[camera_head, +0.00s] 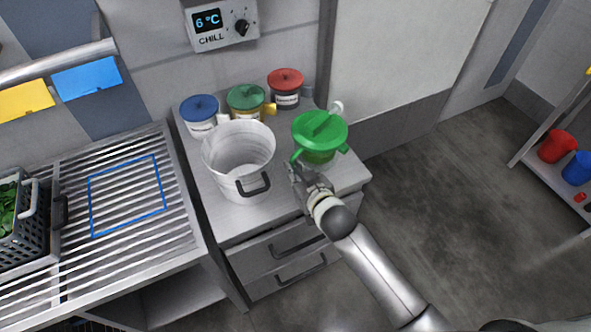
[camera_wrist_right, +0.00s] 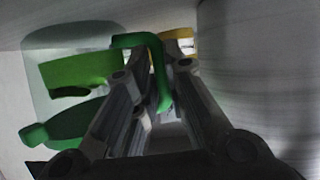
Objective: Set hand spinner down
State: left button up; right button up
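The hand spinner (camera_head: 320,131) has a green lid with a raised grip and green side handles. It is at the right part of the steel counter, and I cannot tell whether its base touches the top. My right gripper (camera_head: 299,174) is at its near left side. In the right wrist view, the spinner's green handle (camera_wrist_right: 155,65) passes between the fingers of my right gripper (camera_wrist_right: 163,68), which look closed on it. The spinner's clear bowl (camera_wrist_right: 70,38) shows beyond. My left gripper is not in view.
A white pot (camera_head: 224,170) stands left of the spinner. Blue-lidded (camera_head: 199,107), green-lidded (camera_head: 246,97) and red-lidded (camera_head: 285,80) containers stand behind. A slatted rack (camera_head: 70,180) with a blue outline and a basket of greens (camera_head: 25,230) is at left. The counter front has drawers (camera_head: 295,245).

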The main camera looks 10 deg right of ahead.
jog(key=o, duration=0.4)
jog(key=shift+r, duration=0.2)
jog(key=shift+s+d, duration=0.15)
jog(key=shift+s, duration=0.45)
jog(key=b+v, duration=0.1)
jog(key=v, duration=1)
jog(key=shift+w+r, duration=0.15)
jog(key=shift+r, duration=0.05)
